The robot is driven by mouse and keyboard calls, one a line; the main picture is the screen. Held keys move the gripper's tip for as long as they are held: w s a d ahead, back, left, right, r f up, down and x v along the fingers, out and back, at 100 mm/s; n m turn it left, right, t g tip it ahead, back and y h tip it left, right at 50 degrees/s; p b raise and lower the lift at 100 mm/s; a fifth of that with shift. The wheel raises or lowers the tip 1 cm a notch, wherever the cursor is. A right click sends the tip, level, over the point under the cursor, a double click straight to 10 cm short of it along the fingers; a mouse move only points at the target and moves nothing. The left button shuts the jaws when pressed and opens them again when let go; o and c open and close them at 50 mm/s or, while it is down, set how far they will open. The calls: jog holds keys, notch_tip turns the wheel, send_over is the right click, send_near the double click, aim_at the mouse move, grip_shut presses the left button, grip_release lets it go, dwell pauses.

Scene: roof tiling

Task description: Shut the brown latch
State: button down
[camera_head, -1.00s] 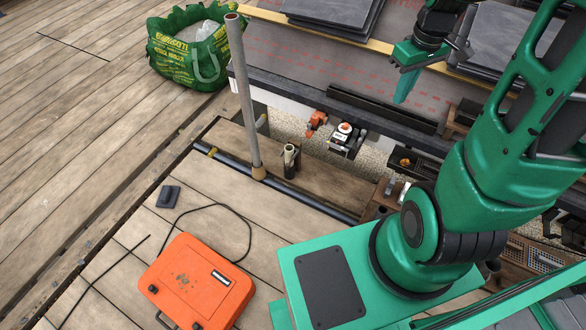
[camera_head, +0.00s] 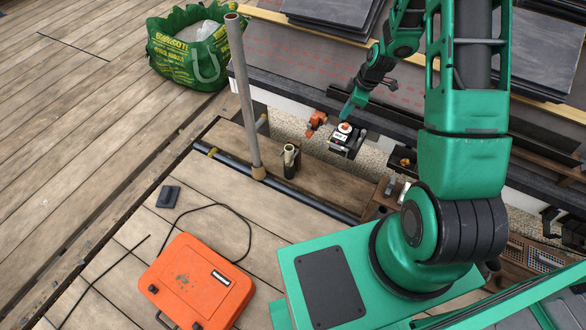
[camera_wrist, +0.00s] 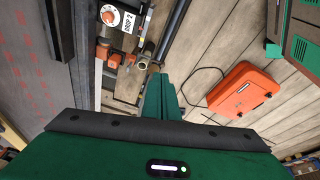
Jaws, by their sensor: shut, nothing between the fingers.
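My gripper (camera_head: 347,109) shows in the head view with its green fingers shut and empty. It is just above and behind a small black-and-white device with an orange knob (camera_head: 343,138). In the wrist view the shut green fingers (camera_wrist: 160,95) point toward a pipe end, and the knob device (camera_wrist: 122,18) is at the top left, marked "DROP 2". I cannot single out the brown latch for certain. An orange-brown fitting (camera_head: 317,121) sits left of the device, and small orange-brown parts (camera_wrist: 112,60) show below it in the wrist view.
An upright grey pole (camera_head: 243,95) and a short pipe stub (camera_head: 290,160) stand left of the device. An orange case (camera_head: 200,283) lies on the deck. A green bag (camera_head: 190,50) stands at the back left. Dark slates (camera_head: 535,50) are stacked at the upper right.

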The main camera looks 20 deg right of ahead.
jog(key=a+f+n+t+y, duration=0.1)
jog(key=a+f+n, duration=0.2)
jog(key=f, duration=1.2)
jog(key=a+f+n+t+y, duration=0.1)
jog(key=a+f+n, duration=0.3)
jog(key=f, duration=1.2)
jog(key=a+y, duration=0.1)
jog(key=a, duration=0.3)
jog(key=shift+w+a, duration=0.15)
jog(key=shift+w, duration=0.1)
jog(key=w+a+f, duration=0.5)
jog(key=w+f, duration=0.3)
jog(key=shift+f, duration=0.15)
jog(key=shift+t, duration=0.3)
